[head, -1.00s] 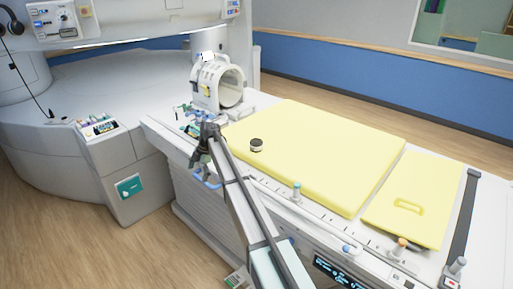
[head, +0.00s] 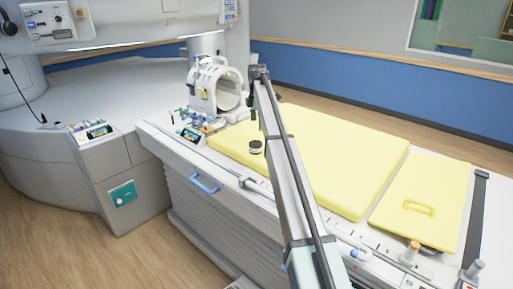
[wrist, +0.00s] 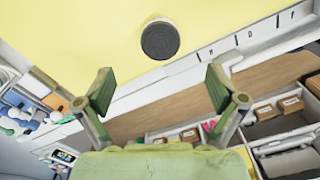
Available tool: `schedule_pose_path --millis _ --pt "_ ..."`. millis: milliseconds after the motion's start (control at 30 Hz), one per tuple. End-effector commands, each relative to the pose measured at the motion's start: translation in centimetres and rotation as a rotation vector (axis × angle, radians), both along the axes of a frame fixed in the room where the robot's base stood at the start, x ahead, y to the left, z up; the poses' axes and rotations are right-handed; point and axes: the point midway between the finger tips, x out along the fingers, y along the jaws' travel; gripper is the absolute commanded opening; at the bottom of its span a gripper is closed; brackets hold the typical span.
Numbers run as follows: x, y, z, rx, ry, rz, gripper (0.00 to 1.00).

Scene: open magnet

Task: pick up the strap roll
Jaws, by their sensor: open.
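The strap roll (head: 256,147) is a small round roll with a dark top and a pale side. It lies on the yellow pad (head: 345,160) near the pad's front left edge. In the wrist view the strap roll (wrist: 160,39) shows from above as a dark disc, beyond the fingertips and roughly midway between them. My gripper (wrist: 158,86) is open and empty, with its green fingers wide apart. In the head view my gripper (head: 254,112) hangs above the pad, just behind the roll in the picture, partly hidden by my arm.
A white ring-shaped coil (head: 215,88) stands behind the pad's left end. Small bottles and items (head: 195,122) crowd the table's left end. A second yellow pad (head: 430,195) lies to the right. In the wrist view, open bins with boxes (wrist: 270,110) show at lower right.

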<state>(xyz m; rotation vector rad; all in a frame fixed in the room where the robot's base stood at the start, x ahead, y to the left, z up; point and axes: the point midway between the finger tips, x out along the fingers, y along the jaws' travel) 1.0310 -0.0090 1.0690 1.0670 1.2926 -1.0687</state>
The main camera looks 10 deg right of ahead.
Motion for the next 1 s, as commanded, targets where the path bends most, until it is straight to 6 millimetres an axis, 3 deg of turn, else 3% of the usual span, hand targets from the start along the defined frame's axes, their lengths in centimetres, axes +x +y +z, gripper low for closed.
schedule_pose_path --millis 300,633,1000 --pt "-0.1 0.1 -5.4 0.001 0.001 0.001 0.95" --pt "-0.1 0.2 -7.1 0.001 0.000 0.001 0.95" --pt "-0.2 0.5 -11.4 0.001 0.000 0.001 0.95"
